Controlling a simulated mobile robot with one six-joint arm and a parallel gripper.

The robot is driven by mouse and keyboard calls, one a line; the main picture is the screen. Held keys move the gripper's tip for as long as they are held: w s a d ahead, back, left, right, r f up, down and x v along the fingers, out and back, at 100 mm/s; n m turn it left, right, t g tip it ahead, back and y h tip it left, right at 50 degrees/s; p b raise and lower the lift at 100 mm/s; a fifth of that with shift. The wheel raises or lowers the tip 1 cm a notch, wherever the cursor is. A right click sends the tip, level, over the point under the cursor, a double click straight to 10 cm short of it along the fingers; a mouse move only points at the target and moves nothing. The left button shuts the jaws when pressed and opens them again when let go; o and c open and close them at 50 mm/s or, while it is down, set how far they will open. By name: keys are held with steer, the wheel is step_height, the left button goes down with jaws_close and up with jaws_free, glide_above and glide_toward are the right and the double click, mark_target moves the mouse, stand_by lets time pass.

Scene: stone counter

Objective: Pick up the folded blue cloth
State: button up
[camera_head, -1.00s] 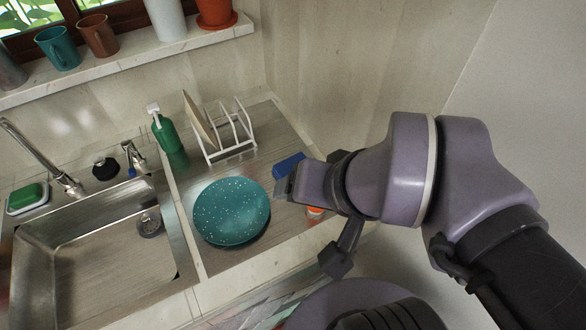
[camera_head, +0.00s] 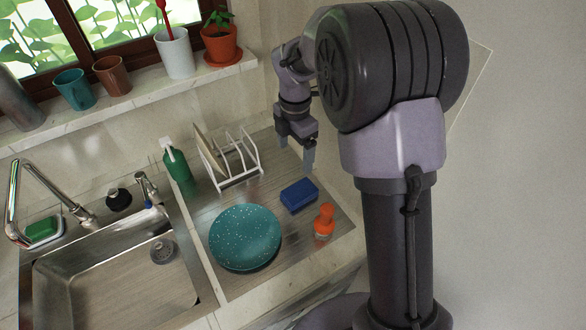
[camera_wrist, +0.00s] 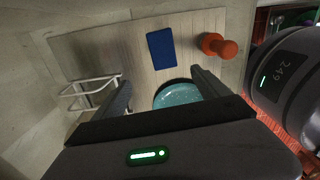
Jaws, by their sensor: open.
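The folded blue cloth (camera_head: 299,195) lies flat on the drainboard, between the teal speckled plate and the orange bottle. It also shows in the wrist view (camera_wrist: 161,48), beyond my fingertips. My gripper (camera_head: 297,158) is open and empty, with its fingers pointing down. It hangs above and behind the cloth, apart from it. In the wrist view both fingers (camera_wrist: 163,88) are spread wide with nothing between them touching. The cloth is fully visible in both views.
The teal plate (camera_head: 245,237) is left of the cloth, and the orange bottle (camera_head: 324,222) stands close at its right. A white dish rack (camera_head: 236,165) holding a plate stands behind, with a green bottle (camera_head: 180,172) beside it. The sink (camera_head: 110,285) is at left.

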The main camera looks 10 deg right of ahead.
steer(key=b, duration=0.4)
glide_above(299, 190)
steer(key=a, duration=0.1)
step_height(299, 190, down, 11)
steer(key=shift+w+r, duration=0.1)
steer(key=f+b, duration=0.1)
steer(key=f, duration=0.1)
steer(key=d+f+b, duration=0.1)
steer(key=f, duration=0.2)
steer(key=shift+f, duration=0.2)
steer(key=shift+s+r, duration=0.15)
steer(key=shift+s, duration=0.05)
steer(key=shift+c, duration=0.6)
steer(key=c, duration=1.3)
step_height(299, 190, up, 10)
steer(key=p, duration=0.3)
steer(key=shift+p, duration=0.4)
steer(key=o, duration=0.5)
steer(key=c, duration=0.4)
